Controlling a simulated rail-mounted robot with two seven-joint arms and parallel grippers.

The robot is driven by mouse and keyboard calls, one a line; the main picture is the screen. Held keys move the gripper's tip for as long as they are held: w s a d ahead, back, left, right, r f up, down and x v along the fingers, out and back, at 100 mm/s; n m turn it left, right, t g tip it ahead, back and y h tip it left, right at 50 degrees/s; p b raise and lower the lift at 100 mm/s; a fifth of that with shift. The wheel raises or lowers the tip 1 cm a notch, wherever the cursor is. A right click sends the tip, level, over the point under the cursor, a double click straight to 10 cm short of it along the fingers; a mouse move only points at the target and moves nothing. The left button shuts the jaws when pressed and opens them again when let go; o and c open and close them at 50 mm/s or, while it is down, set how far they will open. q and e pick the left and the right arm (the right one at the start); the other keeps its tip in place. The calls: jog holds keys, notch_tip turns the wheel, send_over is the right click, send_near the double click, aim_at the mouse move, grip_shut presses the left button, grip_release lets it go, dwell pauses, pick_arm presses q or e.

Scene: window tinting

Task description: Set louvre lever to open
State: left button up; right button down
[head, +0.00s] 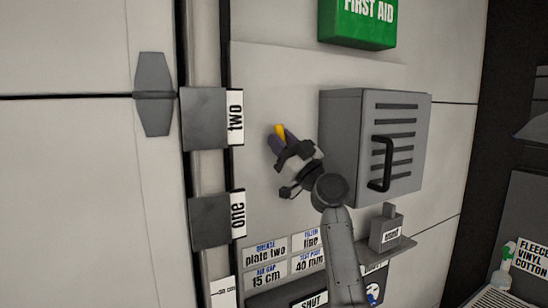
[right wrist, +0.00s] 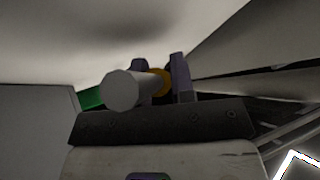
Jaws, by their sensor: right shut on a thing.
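My right gripper (head: 281,143) is in front of the pale wall panel, left of the grey louvred box. Its dark purple fingers are shut on a yellow part (head: 280,131), which I take to be the louvre lever. In the right wrist view, the gripper (right wrist: 161,78) has a grey round-ended bar with a yellow band (right wrist: 122,90) between its fingers. The bar's end faces the camera. Where the lever joins the wall is hidden, so its setting cannot be read. My left gripper is not in view.
The louvred box (head: 408,118) with a black handle stands close to the right of my right arm. A green first aid box (head: 357,22) is above. Blocks labelled two (head: 204,118) and one (head: 209,221) are at left. A small shelf (head: 397,250) and labels lie below.

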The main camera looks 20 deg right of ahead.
jog(key=shift+w+d+r+m+t+h+b, duration=0.1)
jog(key=shift+d+m+t+h, duration=0.25)
jog(key=shift+m+h, duration=0.4)
jog(key=shift+s+d+f+m+t+h+b, duration=0.1)
jog(key=shift+d+m+t+h+b, duration=0.1)
jog(key=shift+m+t+h, duration=0.5)
jog(key=shift+w+d+r+m+t+h+b, duration=0.15)
jog(key=shift+d+m+h, duration=0.15)
jog(key=shift+m+h, duration=0.45)
jog(key=shift+d+m, duration=0.15)
jog(key=shift+m, duration=0.35)
jog(key=c, duration=1)
grip_release()
jog(key=shift+o, duration=0.2)
jog(key=shift+s+f, duration=0.2)
jog(key=shift+f, duration=0.1)
jog(key=b+v, duration=0.3)
jog(key=v, duration=1)
jog(key=shift+b, duration=0.3)
